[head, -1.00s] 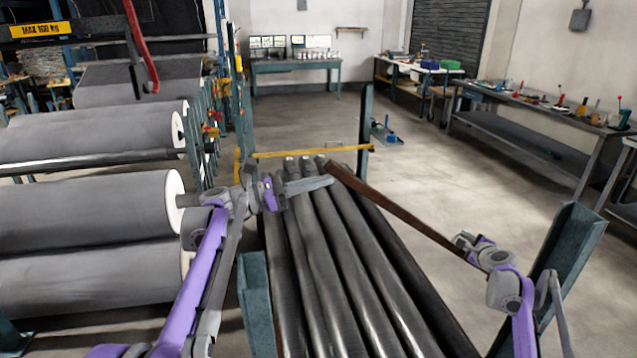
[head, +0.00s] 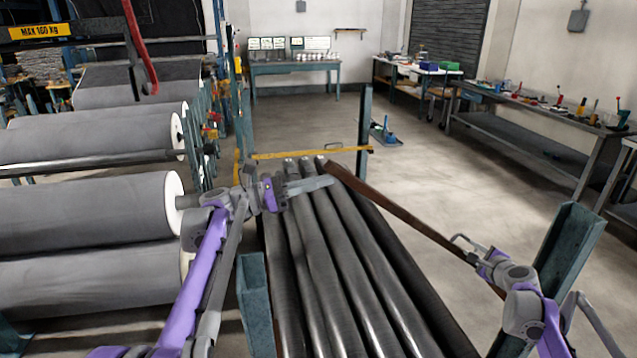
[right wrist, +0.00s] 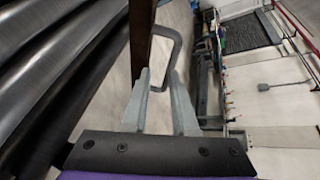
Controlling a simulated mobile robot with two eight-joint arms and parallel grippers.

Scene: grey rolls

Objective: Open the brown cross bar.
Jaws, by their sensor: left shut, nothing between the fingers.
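The brown cross bar (head: 405,217) runs slantwise over the right side of the dark rolls, from near the far post toward the right post (head: 572,245). It also shows in the right wrist view (right wrist: 141,38), with a grey loop handle (right wrist: 177,50) on its side. My right gripper (head: 478,255) is at the bar's near part, beside the handle. Its fingers (right wrist: 160,98) are apart, with the handle's near end between or just beyond the tips; contact is unclear. My left gripper (head: 328,182) is shut and empty above the rolls, close to the bar's far end.
Several long dark rolls (head: 325,265) lie between the teal posts. A yellow bar (head: 310,153) crosses at their far end. A workbench (head: 530,110) lines the right wall.

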